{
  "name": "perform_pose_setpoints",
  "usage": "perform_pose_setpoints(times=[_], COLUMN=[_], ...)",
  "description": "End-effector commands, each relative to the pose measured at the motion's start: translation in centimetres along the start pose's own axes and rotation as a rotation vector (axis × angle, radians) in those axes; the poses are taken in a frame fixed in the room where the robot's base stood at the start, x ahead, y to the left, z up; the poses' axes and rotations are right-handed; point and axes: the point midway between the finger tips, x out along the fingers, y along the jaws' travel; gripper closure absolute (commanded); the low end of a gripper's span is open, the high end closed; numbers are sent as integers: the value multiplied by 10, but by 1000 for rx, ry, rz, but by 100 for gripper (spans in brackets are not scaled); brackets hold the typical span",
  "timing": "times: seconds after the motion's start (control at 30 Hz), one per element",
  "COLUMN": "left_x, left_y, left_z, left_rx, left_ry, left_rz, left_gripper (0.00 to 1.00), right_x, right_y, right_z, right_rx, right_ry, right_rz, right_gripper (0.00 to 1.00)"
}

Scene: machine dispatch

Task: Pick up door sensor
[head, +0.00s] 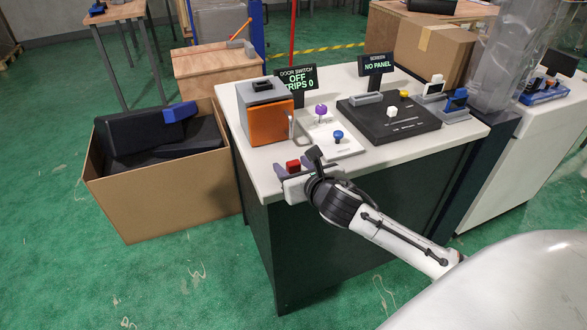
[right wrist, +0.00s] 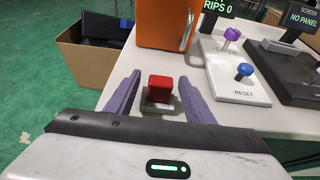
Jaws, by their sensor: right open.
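A red block on a small light-grey base, which looks like the door sensor, stands on the white tabletop near its front left edge; the red top (head: 293,165) shows in the head view. In the right wrist view the red block (right wrist: 160,88) sits between the two purple fingers. My right gripper (head: 291,169) is open, low over the table edge, with a finger on each side of the block. A gap shows on both sides, so the fingers do not appear to touch it. My left gripper is in neither view.
An orange box with a handle (head: 268,124) stands just behind the block. A white RESET panel (head: 345,149) with purple and blue knobs lies to the right, then a black panel (head: 378,128). A cardboard box (head: 165,205) stands on the floor at left.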

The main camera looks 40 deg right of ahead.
Motion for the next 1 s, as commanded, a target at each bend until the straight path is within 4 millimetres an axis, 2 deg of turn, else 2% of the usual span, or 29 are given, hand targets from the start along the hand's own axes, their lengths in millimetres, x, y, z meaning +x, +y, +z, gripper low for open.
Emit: perform_pose_setpoints(times=[0.07, 0.3, 0.33, 0.57, 0.67, 1.0], left_x=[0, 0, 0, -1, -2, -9], left_y=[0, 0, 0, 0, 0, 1], left_z=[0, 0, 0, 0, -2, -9], left_rx=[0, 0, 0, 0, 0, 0], left_ry=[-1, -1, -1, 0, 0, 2], left_rz=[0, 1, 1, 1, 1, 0], left_gripper=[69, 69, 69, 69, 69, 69], right_x=[0, 0, 0, -1, -4, -29], right_y=[0, 0, 0, 0, 0, 0], right_z=[0, 0, 0, 1, 10, 71], right_rx=[0, 0, 0, 0, 0, -1], right_ry=[0, 0, 0, -1, -3, -7], right_rz=[0, 0, 0, 0, 1, 1], right_gripper=[52, 92, 95, 96, 96, 96])
